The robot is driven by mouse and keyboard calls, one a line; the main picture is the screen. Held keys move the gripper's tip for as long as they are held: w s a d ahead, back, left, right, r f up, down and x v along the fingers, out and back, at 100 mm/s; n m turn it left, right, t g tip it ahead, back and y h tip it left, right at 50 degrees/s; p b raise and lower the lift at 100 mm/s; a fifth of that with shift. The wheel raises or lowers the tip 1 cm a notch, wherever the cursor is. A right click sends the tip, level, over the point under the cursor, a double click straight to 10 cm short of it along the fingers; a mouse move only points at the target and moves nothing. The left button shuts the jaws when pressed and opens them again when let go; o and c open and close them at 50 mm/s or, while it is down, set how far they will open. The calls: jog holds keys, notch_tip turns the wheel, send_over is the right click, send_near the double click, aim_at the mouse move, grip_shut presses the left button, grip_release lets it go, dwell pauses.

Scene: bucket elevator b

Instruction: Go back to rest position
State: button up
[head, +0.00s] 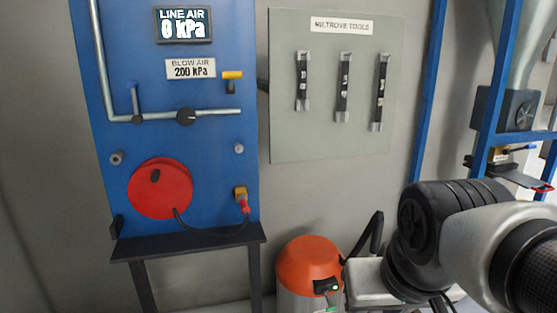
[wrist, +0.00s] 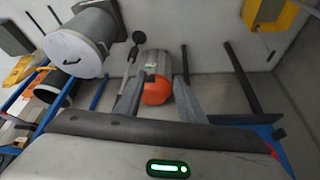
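My arm (head: 455,235) reaches in from the lower right of the head view, in front of the wall. In the wrist view my gripper (wrist: 160,75) has two grey fingers standing well apart. I see nothing held between them; an orange and grey canister (wrist: 155,90) shows behind the gap. The same canister (head: 308,265) stands low in the head view, just left of my arm. My fingertips are not clear in the head view.
A blue panel (head: 220,140) carries a red hose reel (head: 160,188), valves and a display reading 0 kPa. A grey tool board (head: 340,140) holds three black-sleeved tools. Blue frame posts (head: 500,90) stand at right. A black shelf (head: 190,243) juts out below the panel.

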notch_tip(320, 180, up, 28)
jog(key=s+p, duration=0.1)
jog(key=p, duration=2.7)
jog(key=shift+s+r+t, duration=0.2)
jog(key=shift+s+t, duration=0.05)
jog(key=shift+t, duration=0.05)
jog(key=shift+a, duration=0.1)
